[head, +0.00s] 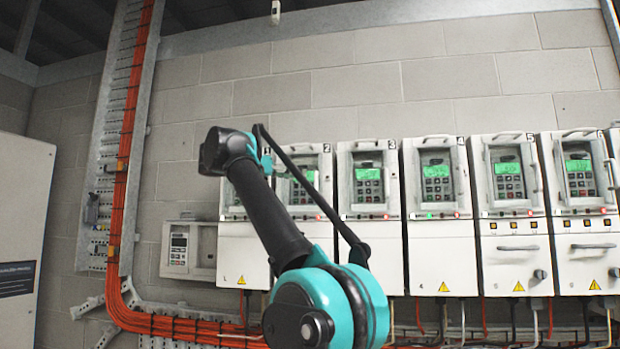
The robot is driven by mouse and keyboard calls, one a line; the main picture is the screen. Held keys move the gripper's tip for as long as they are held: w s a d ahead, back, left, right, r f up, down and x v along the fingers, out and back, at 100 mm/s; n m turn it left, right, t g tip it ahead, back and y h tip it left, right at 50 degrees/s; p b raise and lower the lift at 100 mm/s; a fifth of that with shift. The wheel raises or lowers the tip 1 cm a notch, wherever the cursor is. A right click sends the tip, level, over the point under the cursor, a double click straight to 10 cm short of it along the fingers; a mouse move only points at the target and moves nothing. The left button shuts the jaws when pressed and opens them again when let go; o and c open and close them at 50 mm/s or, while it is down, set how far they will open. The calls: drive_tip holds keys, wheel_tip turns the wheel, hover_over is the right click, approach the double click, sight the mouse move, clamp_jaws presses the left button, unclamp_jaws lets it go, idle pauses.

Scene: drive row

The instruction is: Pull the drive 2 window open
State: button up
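Drive 2 (315,228) is a white cabinet in the row on the wall, with a "2" at its top right corner. Its window (324,168) is in the upper part, over a panel with a green display (303,175) and a keypad. My arm crosses in front of drive 2 and hides much of its left and lower part. The window looks shut, but I cannot be sure. My arm's black elbow end and a teal part show at the upper left of drive 2.
Drive 3 (369,240), drive 4 (440,250) and further drives stand close together to the right. Drive 1 (232,245) is partly behind my arm. A small grey unit (180,250) hangs at left. Orange cables (130,130) run down a tray and below the drives.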

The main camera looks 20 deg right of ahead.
sight(311, 176)
drive_tip(key=x, duration=0.7)
drive_tip(key=shift+d, duration=0.2)
clamp_jaws()
